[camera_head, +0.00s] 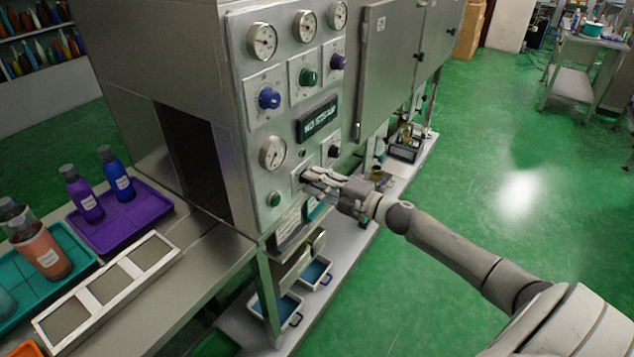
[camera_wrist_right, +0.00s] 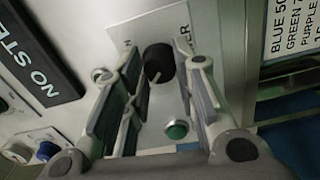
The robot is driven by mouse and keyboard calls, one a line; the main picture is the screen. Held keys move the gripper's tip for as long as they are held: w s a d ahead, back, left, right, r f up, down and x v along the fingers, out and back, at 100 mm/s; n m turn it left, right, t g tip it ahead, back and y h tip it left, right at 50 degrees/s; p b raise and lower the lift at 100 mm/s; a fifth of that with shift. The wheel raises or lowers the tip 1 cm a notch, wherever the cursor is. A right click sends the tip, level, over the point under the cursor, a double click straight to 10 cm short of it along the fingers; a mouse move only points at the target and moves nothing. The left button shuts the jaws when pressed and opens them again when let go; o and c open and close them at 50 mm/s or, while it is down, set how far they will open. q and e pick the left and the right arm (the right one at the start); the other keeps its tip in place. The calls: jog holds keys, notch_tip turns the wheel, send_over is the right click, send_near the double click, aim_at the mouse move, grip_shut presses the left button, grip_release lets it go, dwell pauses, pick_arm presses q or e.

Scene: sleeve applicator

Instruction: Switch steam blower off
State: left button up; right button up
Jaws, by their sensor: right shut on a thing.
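The steel machine's control panel (camera_head: 262,100) stands in the middle of the head view. My right gripper (camera_head: 312,178) is at its lower part, below the "NO STEAM" display (camera_head: 317,119), and covers most of a pale switch plate there. In the right wrist view a black round knob (camera_wrist_right: 158,62) with a pale pointer line sits between the fingers of the gripper (camera_wrist_right: 165,75). The gripper is shut on this knob. The plate's lettering is partly hidden and ends in "ER". My left gripper is not in view.
A green button (camera_head: 274,199) is close by, also in the wrist view (camera_wrist_right: 177,130). Another black knob (camera_head: 334,151) is just above the gripper. Gauges (camera_head: 273,153) and coloured knobs are higher up. Bottles on a purple tray (camera_head: 150,206) stand left. Green floor is free at right.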

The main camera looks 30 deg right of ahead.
jog(key=shift+f, duration=0.1)
jog(key=o, duration=1)
jog(key=shift+o, duration=0.2)
jog(key=shift+s, duration=0.1)
jog(key=v, duration=1.2)
jog(key=shift+d, duration=0.1)
